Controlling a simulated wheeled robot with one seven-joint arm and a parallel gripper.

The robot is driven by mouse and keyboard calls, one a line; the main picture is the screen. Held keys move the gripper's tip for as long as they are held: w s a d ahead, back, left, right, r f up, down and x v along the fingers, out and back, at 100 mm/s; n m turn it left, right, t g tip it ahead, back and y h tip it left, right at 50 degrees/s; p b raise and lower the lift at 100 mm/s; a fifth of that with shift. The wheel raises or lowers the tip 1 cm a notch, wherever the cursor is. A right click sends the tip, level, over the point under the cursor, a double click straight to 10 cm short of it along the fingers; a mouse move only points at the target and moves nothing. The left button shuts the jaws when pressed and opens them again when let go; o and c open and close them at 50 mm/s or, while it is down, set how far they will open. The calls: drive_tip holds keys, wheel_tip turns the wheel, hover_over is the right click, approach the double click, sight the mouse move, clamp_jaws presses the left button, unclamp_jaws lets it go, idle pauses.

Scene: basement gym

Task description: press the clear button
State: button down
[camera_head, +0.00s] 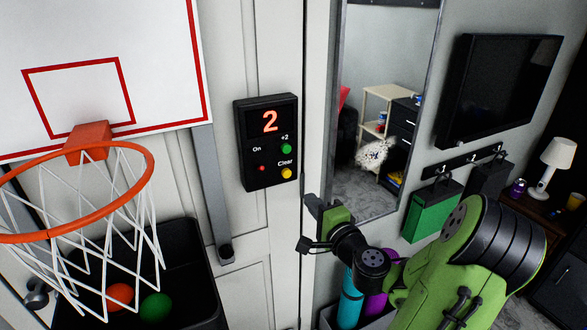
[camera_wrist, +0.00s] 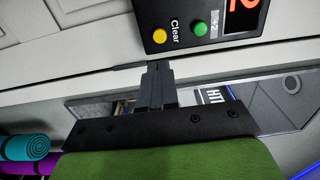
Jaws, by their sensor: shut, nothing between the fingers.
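The black scoreboard box (camera_head: 267,143) hangs on the white door and its red display reads 2. Its yellow Clear button (camera_head: 286,173) is at the lower right, below the green +2 button (camera_head: 286,148). A small red light (camera_head: 263,168) sits under "On". My gripper (camera_head: 310,203) is below and right of the box, apart from it. In the wrist view, the shut, empty fingers (camera_wrist: 158,68) point towards the box, with the yellow button (camera_wrist: 159,36) just beyond the tips and the green button (camera_wrist: 200,29) to its right. The fingers do not appear to touch the box.
A basketball hoop (camera_head: 120,147) and backboard hang left of the box, over a black bin (camera_head: 190,270) with balls. A mirror (camera_head: 350,170) stands right of the door. Rolled mats (camera_head: 350,300) stand in a bin below my arm.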

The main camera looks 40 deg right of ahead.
sight(288, 175)
drive_tip(key=p+x, duration=0.3)
drive_tip(key=x, duration=0.7)
drive_tip(key=shift+a, duration=0.1)
drive_tip(key=shift+w, duration=0.25)
